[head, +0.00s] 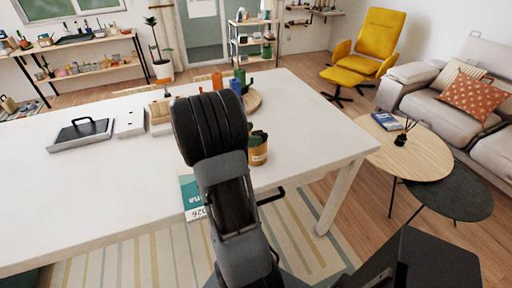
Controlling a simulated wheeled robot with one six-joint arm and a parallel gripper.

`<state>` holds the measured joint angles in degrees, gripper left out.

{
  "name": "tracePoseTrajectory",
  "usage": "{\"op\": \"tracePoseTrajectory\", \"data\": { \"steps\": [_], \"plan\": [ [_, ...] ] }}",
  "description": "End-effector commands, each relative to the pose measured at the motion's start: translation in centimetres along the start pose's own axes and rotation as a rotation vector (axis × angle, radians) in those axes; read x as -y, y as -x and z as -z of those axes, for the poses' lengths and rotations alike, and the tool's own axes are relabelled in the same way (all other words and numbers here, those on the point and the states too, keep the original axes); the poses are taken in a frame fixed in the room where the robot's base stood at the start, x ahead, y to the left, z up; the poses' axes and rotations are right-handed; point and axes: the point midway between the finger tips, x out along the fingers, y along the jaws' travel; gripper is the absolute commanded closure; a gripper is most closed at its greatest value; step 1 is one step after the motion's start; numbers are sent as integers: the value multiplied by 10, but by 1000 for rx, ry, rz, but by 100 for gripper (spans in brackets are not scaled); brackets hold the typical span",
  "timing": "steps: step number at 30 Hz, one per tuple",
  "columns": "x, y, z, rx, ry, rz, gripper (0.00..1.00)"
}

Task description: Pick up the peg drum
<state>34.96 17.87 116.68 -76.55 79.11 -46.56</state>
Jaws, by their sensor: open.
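I cannot pick out the peg drum with certainty. A tan, drum-shaped container (258,154) with dark green shapes on top stands on the white table (95,190), just right of my arm and partly hidden by it. My arm rises through the middle of the head view and covers part of the table. My gripper's fingertips do not show.
Behind my arm, a round wooden board (253,101) bears an orange cup (217,81) and blue and green items. A black-handled tray (81,133) and white box (130,122) stand left. A teal calendar (190,190) lies near the front edge. The table's left front is clear.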

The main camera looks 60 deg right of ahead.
Motion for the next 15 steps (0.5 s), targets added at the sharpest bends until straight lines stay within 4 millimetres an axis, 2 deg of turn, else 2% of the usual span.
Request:
{"op": "tracePoseTrajectory", "data": {
  "steps": [6, 15],
  "plan": [
    [1, -25, 0, 0, 0, 1, 24],
    [1, -29, 1, -1, -1, -1, 24]
  ]
}}
